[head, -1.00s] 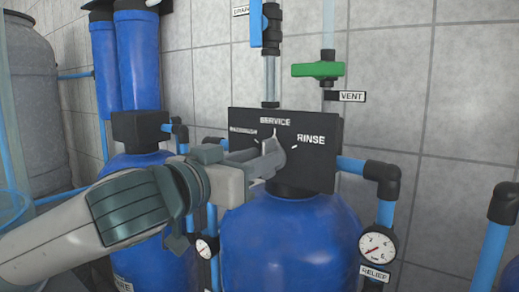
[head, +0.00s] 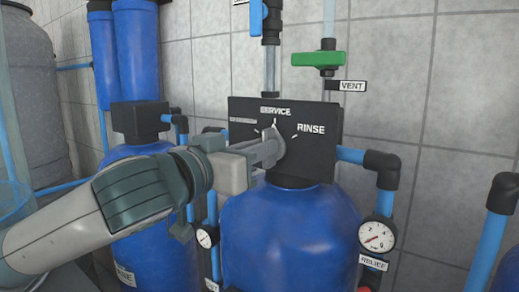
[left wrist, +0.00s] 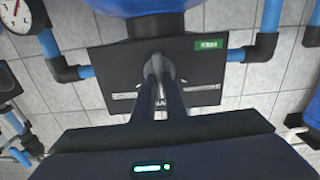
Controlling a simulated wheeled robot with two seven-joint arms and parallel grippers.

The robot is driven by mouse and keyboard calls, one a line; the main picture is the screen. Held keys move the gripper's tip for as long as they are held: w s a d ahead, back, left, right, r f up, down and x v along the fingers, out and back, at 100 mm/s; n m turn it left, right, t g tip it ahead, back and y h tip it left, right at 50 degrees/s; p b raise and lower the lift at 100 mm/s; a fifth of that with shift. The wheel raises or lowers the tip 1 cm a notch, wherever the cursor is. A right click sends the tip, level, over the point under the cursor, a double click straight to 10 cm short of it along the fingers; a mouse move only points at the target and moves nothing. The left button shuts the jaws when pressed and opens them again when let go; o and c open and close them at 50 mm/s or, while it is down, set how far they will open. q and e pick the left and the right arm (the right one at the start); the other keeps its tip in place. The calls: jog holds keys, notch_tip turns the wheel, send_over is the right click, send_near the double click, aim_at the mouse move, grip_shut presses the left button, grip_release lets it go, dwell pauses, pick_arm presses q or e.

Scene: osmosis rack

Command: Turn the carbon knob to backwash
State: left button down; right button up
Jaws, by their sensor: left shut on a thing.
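The black valve panel (head: 318,160) sits above a blue tank, with white labels SERVICE (head: 275,111) at top and RINSE (head: 311,128) at right. A label at upper left (head: 242,120) is too small to read and is probably backwash. My left gripper (head: 272,148) reaches in from the left, its fingers shut on the grey knob at the panel's middle. The fingers hide most of the knob, so its exact pointing is hard to tell. In the left wrist view, which is upside down, both fingers (left wrist: 160,75) close on the knob (left wrist: 155,63). My right gripper is not in view.
A blue tank (head: 290,235) stands under the panel. A blue pipe with a black elbow (head: 382,165) and a pressure gauge (head: 377,236) are at right. A green VENT valve handle (head: 318,59) is above. Another tank (head: 150,245) stands left, behind my arm.

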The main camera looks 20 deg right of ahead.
pick_arm(q)
jog(key=shift+w+a+f+n+b, duration=0.15)
jog(key=shift+n+b, duration=0.25)
jog(key=shift+n, duration=2.5)
jog(key=shift+w+a+n+b, duration=0.1)
jog(key=shift+n+b, duration=0.3)
jog(key=shift+n, duration=2.5)
jog(key=c, duration=1.8)
grip_release()
